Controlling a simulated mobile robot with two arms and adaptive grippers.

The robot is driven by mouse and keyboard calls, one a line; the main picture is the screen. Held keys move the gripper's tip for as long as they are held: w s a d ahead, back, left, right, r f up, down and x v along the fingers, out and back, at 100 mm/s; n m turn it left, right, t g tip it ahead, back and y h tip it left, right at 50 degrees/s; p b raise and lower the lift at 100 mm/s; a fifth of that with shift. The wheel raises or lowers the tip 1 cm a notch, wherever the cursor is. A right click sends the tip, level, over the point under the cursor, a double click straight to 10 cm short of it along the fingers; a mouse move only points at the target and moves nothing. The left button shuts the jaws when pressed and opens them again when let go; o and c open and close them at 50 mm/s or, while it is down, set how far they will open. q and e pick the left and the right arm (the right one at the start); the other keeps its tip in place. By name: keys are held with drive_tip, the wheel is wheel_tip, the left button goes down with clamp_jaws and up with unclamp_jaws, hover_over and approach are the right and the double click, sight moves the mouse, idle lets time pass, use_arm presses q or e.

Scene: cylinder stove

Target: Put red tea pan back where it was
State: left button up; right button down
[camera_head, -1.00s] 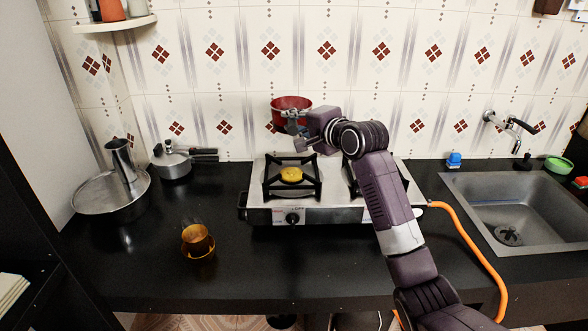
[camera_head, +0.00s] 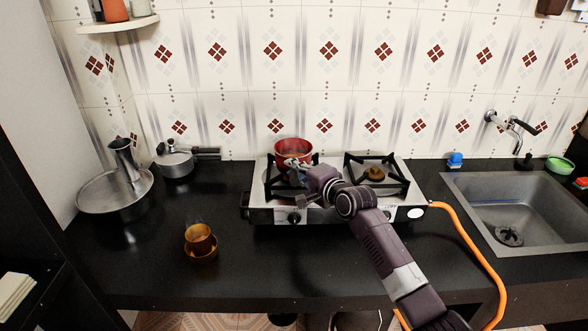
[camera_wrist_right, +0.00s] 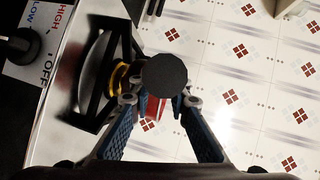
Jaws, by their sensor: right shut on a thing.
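The red tea pan (camera_head: 293,148) is at the left burner of the two-burner stove (camera_head: 335,203) in the head view. It looks upright and low over the burner grate; I cannot tell whether it touches it. My right gripper (camera_head: 297,168) is shut on the pan's handle, in front of the pan. In the right wrist view, the dark round handle end (camera_wrist_right: 165,78) sits between the fingers, with a sliver of the red pan (camera_wrist_right: 152,106) behind it. The handle is mostly hidden in the head view. My left gripper is not in view.
The right burner (camera_head: 374,174) is bare. An orange hose (camera_head: 470,241) runs from the stove's right side. A gold cup (camera_head: 200,239) on a saucer stands front left. Pots (camera_head: 176,163) stand at the back left, and a sink (camera_head: 525,210) is at the right.

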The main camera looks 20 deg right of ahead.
drive_tip(key=shift+r, duration=0.15)
drive_tip(key=c, duration=2.2)
unclamp_jaws()
drive_tip(key=shift+f, duration=0.25)
drive_tip(key=o, duration=0.4)
drive_tip(key=shift+s+r, duration=0.1)
drive_tip(key=shift+r, duration=0.1)
drive_tip(key=b+v, duration=0.1)
drive_tip(key=v, duration=1.1)
